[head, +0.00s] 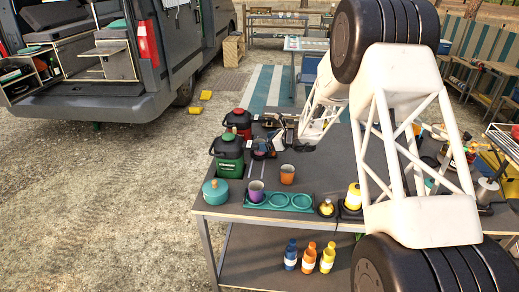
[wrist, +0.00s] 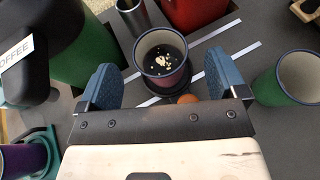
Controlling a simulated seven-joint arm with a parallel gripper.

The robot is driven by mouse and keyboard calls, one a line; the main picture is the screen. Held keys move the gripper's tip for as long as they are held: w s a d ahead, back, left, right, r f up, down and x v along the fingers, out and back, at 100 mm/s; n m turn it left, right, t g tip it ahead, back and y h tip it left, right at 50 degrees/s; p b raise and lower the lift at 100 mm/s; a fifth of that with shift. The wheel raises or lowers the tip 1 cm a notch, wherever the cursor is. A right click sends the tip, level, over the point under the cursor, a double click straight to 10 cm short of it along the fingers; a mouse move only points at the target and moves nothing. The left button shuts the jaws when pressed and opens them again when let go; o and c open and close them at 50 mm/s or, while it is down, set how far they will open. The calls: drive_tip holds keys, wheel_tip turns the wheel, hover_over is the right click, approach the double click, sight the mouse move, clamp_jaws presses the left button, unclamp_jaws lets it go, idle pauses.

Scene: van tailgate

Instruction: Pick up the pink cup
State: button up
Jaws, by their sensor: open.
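The palm is at the lower edge, nearer the camera. In the head view my gripper (head: 267,146) is low over the table near the dispensers. The cup is largely hidden there by the gripper.
A green coffee dispenser (head: 228,152) and a red one (head: 239,122) stand left of my gripper. A green cup (wrist: 283,88) is right of the right finger. An orange cup (head: 287,174), a teal tray (head: 280,208) with a purple cup (head: 256,190), and a teal pot (head: 215,192) are in front.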

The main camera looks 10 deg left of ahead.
drive_tip(key=shift+x, duration=1.1)
drive_tip(key=c, duration=1.2)
drive_tip(key=shift+o, duration=0.2)
drive_tip(key=shift+r, duration=0.3)
wheel_tip(320, 180, up, 9)
drive_tip(key=shift+r, duration=0.15)
idle(1.0)
